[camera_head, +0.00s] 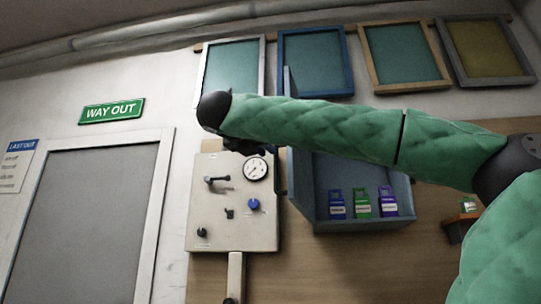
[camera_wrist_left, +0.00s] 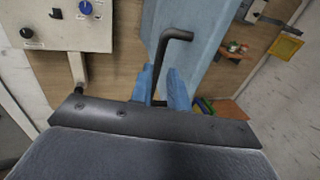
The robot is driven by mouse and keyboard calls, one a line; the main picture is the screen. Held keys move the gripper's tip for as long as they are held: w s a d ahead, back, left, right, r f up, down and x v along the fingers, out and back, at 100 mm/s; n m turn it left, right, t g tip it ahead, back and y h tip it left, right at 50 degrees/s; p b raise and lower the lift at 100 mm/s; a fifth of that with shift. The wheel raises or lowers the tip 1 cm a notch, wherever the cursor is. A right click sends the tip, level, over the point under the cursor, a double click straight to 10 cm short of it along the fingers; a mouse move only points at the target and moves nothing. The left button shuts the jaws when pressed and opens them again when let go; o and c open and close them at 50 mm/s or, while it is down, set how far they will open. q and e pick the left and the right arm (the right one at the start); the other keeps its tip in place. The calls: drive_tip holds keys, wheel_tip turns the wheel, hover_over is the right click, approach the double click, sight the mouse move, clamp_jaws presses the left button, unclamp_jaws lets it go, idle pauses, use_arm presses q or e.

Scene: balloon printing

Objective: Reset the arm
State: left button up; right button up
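In the left wrist view my left gripper (camera_wrist_left: 161,76) shows two blue fingers held apart above a black bracket. A black bent rod (camera_wrist_left: 161,48) shows between and beyond the fingers. I see no finger pressing on it, and I cannot tell how near it is. In the head view a green padded arm of mine crosses from the right. It ends at a dark rounded joint in front of the wall, with a dark shape just below it. No gripper fingers can be made out there. My right gripper is not in view.
A cream control panel (camera_head: 213,262) with a gauge, levers and knobs is on the wall. Beside it a blue open box (camera_head: 400,187) holds a blue, a green and a purple container. Framed screens (camera_head: 405,55) hang above. A grey door (camera_head: 85,220) is at the left.

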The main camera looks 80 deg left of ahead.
use_arm(q)
drive_tip(key=shift+s+d, duration=0.2)
drive_tip(key=shift+d, duration=0.2)
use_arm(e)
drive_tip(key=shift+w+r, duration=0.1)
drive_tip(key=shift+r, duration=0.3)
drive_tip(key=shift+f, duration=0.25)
